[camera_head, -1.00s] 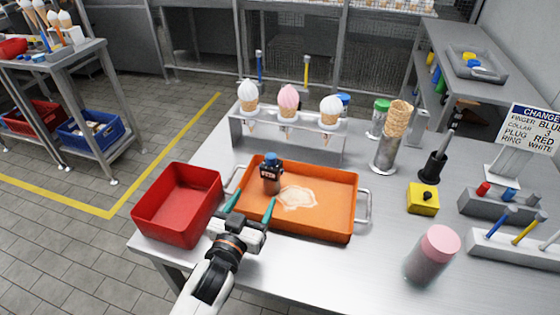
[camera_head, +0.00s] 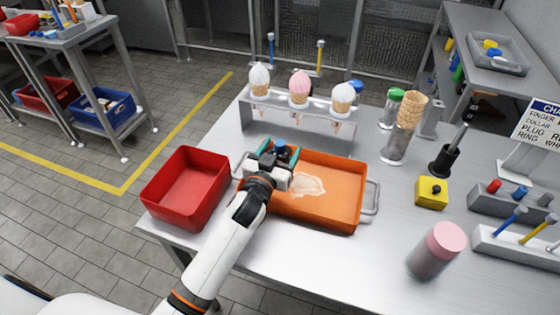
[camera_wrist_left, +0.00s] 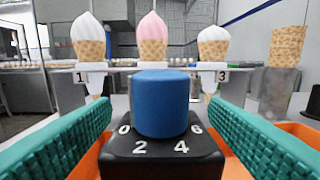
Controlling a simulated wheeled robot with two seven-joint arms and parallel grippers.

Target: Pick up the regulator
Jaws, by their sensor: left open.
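The regulator is a black block with a blue knob and white numbers 0, 2, 4 and 6. Its knob (camera_head: 281,148) shows beyond my left gripper (camera_head: 277,154) in the head view, at the far left of the orange tray (camera_head: 330,212). In the left wrist view the regulator (camera_wrist_left: 161,104) stands upright between the two teal fingers. The fingers are open, with small gaps visible beside the knob. The gripper hides most of the regulator's body in the head view. My right gripper is out of view.
A red bin (camera_head: 186,187) stands left of the tray. A rack (camera_head: 300,128) with three ice-cream cones is behind it. A pale spill (camera_head: 308,185) lies in the tray. A yellow button box (camera_head: 432,193) and a pink-lidded jar (camera_head: 436,250) stand to the right.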

